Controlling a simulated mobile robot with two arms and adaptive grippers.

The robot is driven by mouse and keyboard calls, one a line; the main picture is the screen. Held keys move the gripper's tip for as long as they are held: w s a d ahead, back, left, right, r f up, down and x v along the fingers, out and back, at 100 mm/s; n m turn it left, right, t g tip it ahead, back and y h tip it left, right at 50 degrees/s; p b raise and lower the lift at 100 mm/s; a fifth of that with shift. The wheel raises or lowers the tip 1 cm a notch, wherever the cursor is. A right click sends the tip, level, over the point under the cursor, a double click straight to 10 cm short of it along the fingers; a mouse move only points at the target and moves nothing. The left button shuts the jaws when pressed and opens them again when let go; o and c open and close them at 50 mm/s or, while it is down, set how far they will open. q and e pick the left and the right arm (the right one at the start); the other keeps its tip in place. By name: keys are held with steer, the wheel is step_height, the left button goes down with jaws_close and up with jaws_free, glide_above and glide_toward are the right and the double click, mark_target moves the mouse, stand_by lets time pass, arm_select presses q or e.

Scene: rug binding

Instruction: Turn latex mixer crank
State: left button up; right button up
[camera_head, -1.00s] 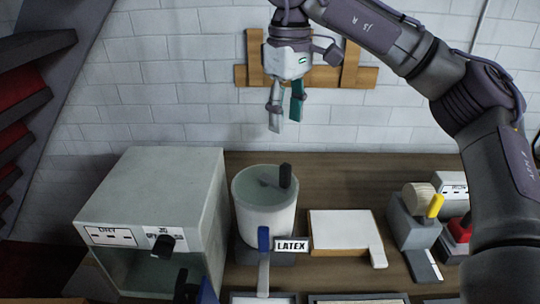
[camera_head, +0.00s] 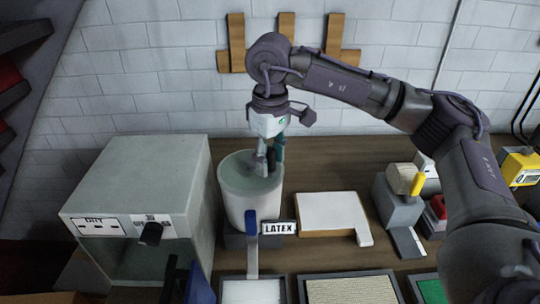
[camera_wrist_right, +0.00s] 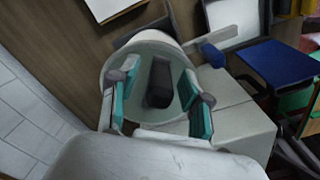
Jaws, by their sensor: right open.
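The latex mixer (camera_head: 240,200) is a pale round pot on a dark base with a LATEX label (camera_head: 279,228) at its front. Its crank handle (camera_wrist_right: 159,84) is a dark upright grip over the pot's top. My right gripper (camera_head: 269,165) is over the right part of the pot's opening. In the right wrist view my right gripper (camera_wrist_right: 158,98) is open, with one teal-padded finger on each side of the crank handle. I cannot tell whether either finger touches it. My left gripper is not clearly in view.
A grey dryer box (camera_head: 150,185) stands left of the mixer. A white pad on a wooden board (camera_head: 330,213) lies to its right, with a grey device with a yellow handle (camera_head: 398,200) beyond. Trays (camera_head: 350,289) line the front. A wooden rack (camera_head: 287,60) hangs on the wall.

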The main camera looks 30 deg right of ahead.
steer(key=shift+w, duration=0.1)
jaws_close()
steer(key=shift+a+m, duration=0.1)
steer(key=shift+m, duration=0.2)
